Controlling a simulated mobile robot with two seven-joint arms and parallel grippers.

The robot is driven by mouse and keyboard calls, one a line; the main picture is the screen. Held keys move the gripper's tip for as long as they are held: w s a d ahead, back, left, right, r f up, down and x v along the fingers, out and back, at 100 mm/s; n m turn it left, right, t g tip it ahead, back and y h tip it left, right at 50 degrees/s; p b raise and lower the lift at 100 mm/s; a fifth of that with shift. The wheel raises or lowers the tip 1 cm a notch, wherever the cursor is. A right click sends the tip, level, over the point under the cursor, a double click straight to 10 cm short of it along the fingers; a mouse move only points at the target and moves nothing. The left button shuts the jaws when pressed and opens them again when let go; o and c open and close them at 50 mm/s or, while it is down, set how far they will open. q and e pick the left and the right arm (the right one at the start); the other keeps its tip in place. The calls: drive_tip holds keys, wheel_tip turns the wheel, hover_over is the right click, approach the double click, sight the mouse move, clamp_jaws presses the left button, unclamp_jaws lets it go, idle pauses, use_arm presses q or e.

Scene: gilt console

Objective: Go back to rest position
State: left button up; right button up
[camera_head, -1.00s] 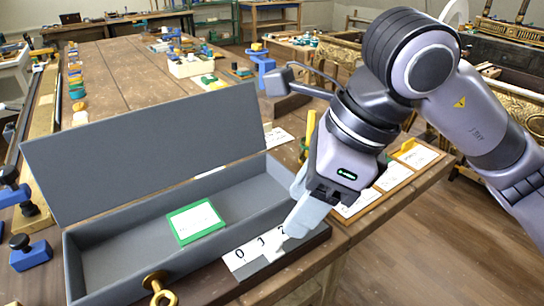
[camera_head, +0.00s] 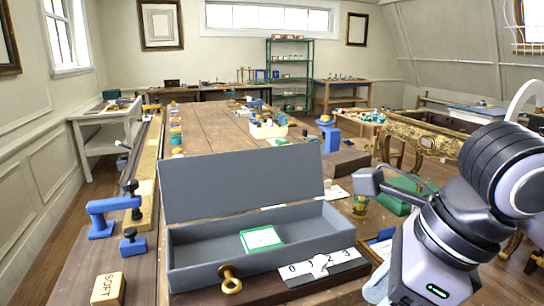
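My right gripper (camera_head: 380,287) is at the bottom right of the head view, to the right of the open grey box (camera_head: 210,272). Its fingers are partly cut off by the lower edge, so I cannot tell whether they are open or shut. No held object shows. The box's lid (camera_head: 240,183) stands raised at the back. A green-bordered white card (camera_head: 261,238) lies inside the box. My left gripper is not in view.
A brass knob (camera_head: 231,280) and a numbered strip (camera_head: 340,264) with a white pointer (camera_head: 319,265) sit at the box's front. Blue clamps (camera_head: 103,213) and a SOFT block (camera_head: 108,289) are left. The long wooden bench (camera_head: 205,125) extends behind.

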drive_tip(key=s+a+r+m+g+y, duration=0.3)
drive_tip(key=s+a+g+y, duration=0.2)
drive_tip(key=a+g+y, duration=0.5)
drive_tip(key=w+d+m+t+y, duration=0.2)
drive_tip(key=w+m+t+y, duration=0.3)
drive_tip(key=m+t+y, duration=0.45)
drive_tip(key=w+d+f+m+t+h, duration=0.4)
drive_tip(key=f+m+t+h, duration=0.15)
drive_tip(key=m+t, duration=0.45)
drive_tip(key=w+d+f+m+t+h, duration=0.3)
drive_tip(key=w+f+m+t+h, duration=0.25)
drive_tip(key=m, duration=0.65)
drive_tip(key=s+d+f+m+t+h, duration=0.1)
drive_tip(key=d+f+m+h, duration=0.15)
drive_tip(key=f, duration=0.35)
drive_tip(key=s+d+f+m+h, duration=0.1)
drive_tip(key=d+f+m+h, duration=0.1)
drive_tip(key=f+m+h, duration=0.3)
drive_tip(key=s+d+f+m+g+h, duration=0.1)
drive_tip(key=s+d+f+m+g, duration=0.1)
drive_tip(key=s+f, duration=0.4)
drive_tip(key=s+d+f+m+g+h, duration=0.2)
drive_tip(key=s+f+g, duration=0.3)
drive_tip(key=f, duration=0.9)
drive_tip(key=shift+s+d+f+m, duration=0.15)
drive_tip(key=shift+s+d+m, duration=0.25)
drive_tip(key=shift+s, duration=0.35)
